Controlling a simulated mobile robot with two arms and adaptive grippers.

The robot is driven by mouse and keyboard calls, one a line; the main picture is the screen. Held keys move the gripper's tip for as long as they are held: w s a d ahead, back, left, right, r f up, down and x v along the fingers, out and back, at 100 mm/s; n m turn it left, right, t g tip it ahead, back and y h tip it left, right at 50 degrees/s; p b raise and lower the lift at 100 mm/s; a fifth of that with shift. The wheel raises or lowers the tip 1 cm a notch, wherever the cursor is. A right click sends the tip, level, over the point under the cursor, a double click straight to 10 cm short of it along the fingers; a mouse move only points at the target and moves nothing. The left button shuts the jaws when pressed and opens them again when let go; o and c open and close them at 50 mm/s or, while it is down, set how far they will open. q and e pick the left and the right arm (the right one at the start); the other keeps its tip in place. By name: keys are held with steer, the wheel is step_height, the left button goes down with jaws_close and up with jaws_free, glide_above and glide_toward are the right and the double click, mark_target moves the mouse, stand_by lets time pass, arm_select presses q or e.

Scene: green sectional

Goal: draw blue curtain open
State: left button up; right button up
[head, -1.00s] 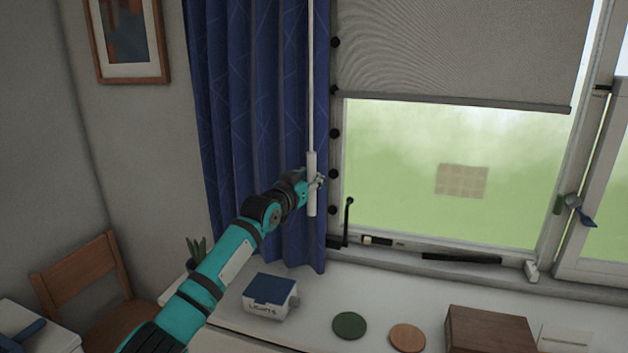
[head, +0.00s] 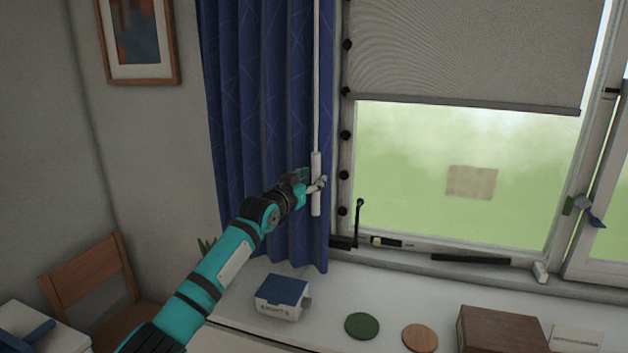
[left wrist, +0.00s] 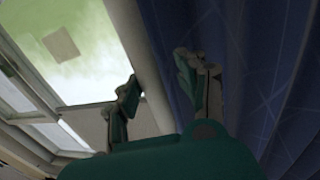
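The blue curtain (head: 262,110) hangs in folds on the left side of the window, with its right edge just left of the window frame. It also fills the right of the left wrist view (left wrist: 270,60). A thin white wand with a thicker handle (head: 316,205) hangs in front of the curtain near that edge. My left gripper (head: 316,184) is at the handle, its fingers around it. In the left wrist view its two fingers (left wrist: 158,80) stand apart with a pale bar between them, which looks like the handle. My right gripper is not in view.
The window (head: 450,140) has a half-lowered grey blind (head: 470,50). On the sill surface below are a blue-lidded box (head: 281,297), a green disc (head: 362,326), an orange disc (head: 420,338) and a wooden box (head: 500,330). A black upright handle (head: 358,220) stands at the frame's lower left.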

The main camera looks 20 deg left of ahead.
arm_select(q)
steer(key=shift+w+d, duration=0.25)
steer(key=shift+d, duration=0.05)
steer(key=v, duration=1.2)
steer(key=shift+a, duration=0.2)
steer(key=shift+r, duration=0.1)
